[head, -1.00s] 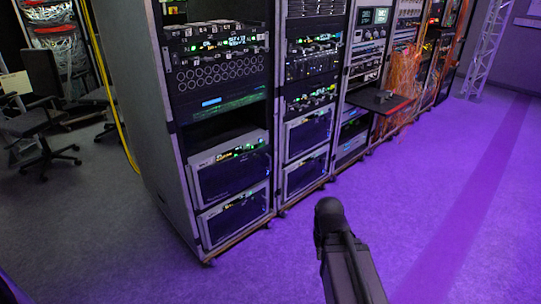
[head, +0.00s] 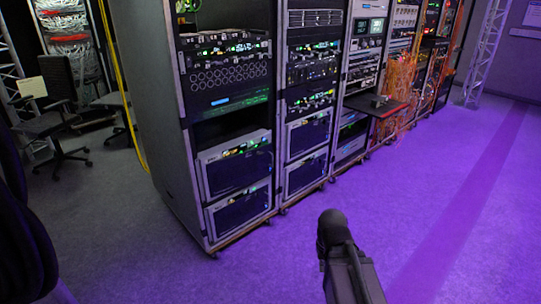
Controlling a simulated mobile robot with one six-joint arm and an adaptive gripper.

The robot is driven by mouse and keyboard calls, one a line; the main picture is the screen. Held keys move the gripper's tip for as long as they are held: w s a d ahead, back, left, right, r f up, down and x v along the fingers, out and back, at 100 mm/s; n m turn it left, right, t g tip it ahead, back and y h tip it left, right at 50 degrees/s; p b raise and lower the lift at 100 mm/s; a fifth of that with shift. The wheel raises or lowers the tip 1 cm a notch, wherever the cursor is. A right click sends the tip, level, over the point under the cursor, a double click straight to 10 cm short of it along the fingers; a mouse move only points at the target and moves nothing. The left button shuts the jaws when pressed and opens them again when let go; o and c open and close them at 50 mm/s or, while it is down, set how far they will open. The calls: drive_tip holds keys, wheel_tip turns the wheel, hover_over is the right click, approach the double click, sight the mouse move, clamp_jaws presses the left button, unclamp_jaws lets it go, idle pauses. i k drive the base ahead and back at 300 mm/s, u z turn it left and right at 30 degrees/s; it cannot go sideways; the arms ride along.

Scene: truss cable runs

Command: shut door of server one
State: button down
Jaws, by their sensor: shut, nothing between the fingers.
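A row of equipment racks runs from the middle left to the upper right in the head view. The nearest rack (head: 187,140) holds two large dark-fronted server units low down, an upper one (head: 235,174) and a lower one (head: 240,215). The second rack (head: 280,150) holds two similar units, an upper one (head: 307,134) and a lower one (head: 306,172). I cannot read which is server one, and no open door stands out. Part of my arm shows at the bottom centre, apart from the racks. My gripper is not visible.
Purple-lit floor (head: 400,220) is clear in front of the racks. A black shelf (head: 376,106) juts from the third rack, with orange cables (head: 402,85) beyond. An office chair (head: 55,125) and a yellow cable (head: 122,90) are at left. A truss (head: 486,50) stands upper right.

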sight(224, 175)
drive_tip(key=k, duration=0.25)
drive_tip(key=u, duration=0.3)
drive_tip(key=i, duration=1.3)
drive_tip(key=z, duration=0.15)
